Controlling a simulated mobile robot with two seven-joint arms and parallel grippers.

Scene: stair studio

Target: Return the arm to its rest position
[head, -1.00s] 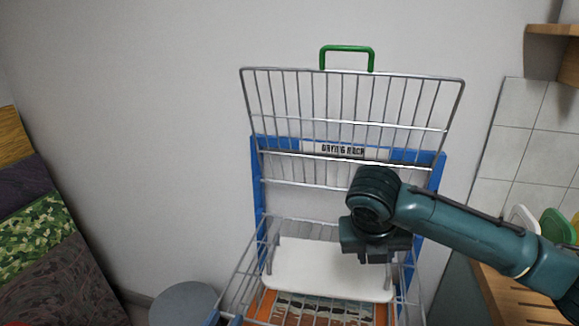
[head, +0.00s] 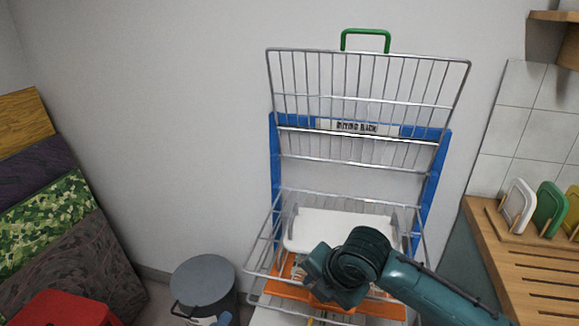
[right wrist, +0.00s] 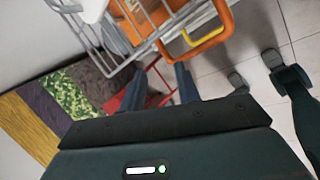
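My right arm (head: 425,285) comes in from the lower right in the head view. Its gripper (right wrist: 161,86) hangs over the front of the wire drying rack (head: 270,85), above the rack's lower part. In the right wrist view its two blue-grey fingers stand apart with nothing seen between them. In the head view the fingertips are hidden. A white board (head: 325,227) lies in the rack behind the gripper. My left gripper is not in the head view.
A grey lidded bin (head: 203,282) stands left of the rack. A wooden counter (head: 515,255) with white and green boards in a holder is at the right. Patterned panels (head: 60,215) lean at the left, by a red object (head: 65,308).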

